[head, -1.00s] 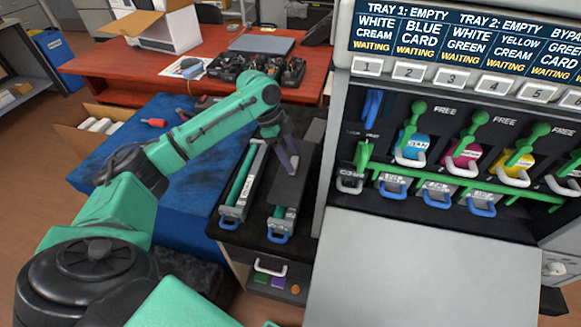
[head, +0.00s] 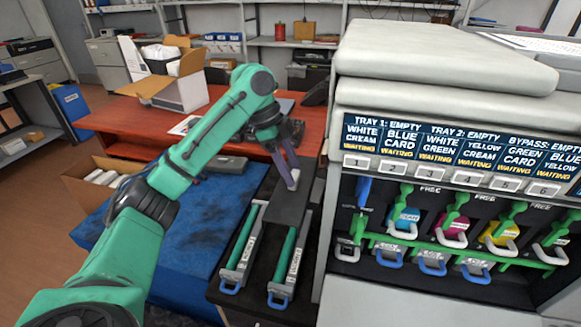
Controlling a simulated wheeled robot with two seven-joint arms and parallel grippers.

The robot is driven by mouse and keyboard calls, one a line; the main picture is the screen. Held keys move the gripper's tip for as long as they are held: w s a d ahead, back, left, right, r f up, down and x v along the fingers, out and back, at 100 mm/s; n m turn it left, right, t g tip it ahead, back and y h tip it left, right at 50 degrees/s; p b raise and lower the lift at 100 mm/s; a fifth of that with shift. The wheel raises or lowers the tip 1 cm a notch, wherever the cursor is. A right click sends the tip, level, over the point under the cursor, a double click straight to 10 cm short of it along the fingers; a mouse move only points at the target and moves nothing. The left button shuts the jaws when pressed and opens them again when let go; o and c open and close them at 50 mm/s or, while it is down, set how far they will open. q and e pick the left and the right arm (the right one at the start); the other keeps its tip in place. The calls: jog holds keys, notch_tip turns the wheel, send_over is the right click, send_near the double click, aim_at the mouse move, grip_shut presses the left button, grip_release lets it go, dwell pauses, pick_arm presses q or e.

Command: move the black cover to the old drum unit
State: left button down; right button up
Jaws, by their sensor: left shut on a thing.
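My left gripper (head: 289,176) comes in from the upper left, its jaws shut on the black cover (head: 288,207), a flat dark slab that hangs below the fingers. The cover appears lifted, over the far part of the right-hand drum unit (head: 284,285). That unit's near part shows a bare green roller and a blue handle. A second drum unit (head: 235,270) lies parallel on its left, also with a green roller and blue handle. Each has a small label too small to read, so I cannot tell which is the old one. My right gripper is not in view.
The units lie on a dark cabinet top (head: 262,222) between a blue-covered surface (head: 180,240) and the large printer (head: 340,100). The printer's open bay holds coloured toner cartridges (head: 403,221). A red desk (head: 120,120) with a cardboard box (head: 180,85) stands behind.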

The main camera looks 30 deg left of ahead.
pick_arm(q)
jog(key=shift+r+p, duration=0.45)
jog(key=shift+r, duration=0.25)
jog(key=shift+f, duration=0.1)
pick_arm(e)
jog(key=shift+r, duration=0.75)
pick_arm(q)
jog(key=shift+f, duration=0.1)
jog(key=s+a+f+n+b, duration=0.1)
jog(key=s+a+f+b, duration=0.1)
jog(key=a, duration=0.5)
jog(key=s+a+f+n+t+b, duration=0.1)
jog(key=s+a+f+b, duration=0.1)
jog(key=s+a+f, duration=0.2)
jog(key=s+a+f+n+b, duration=0.2)
jog(key=s+a+f+b, duration=0.1)
jog(key=a+f, duration=0.4)
jog(key=s+a, duration=0.1)
jog(key=a, duration=0.2)
jog(key=shift+f+y, duration=0.3)
jog(key=shift+f, duration=0.05)
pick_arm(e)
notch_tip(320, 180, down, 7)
pick_arm(q)
jog(key=shift+a, duration=0.1)
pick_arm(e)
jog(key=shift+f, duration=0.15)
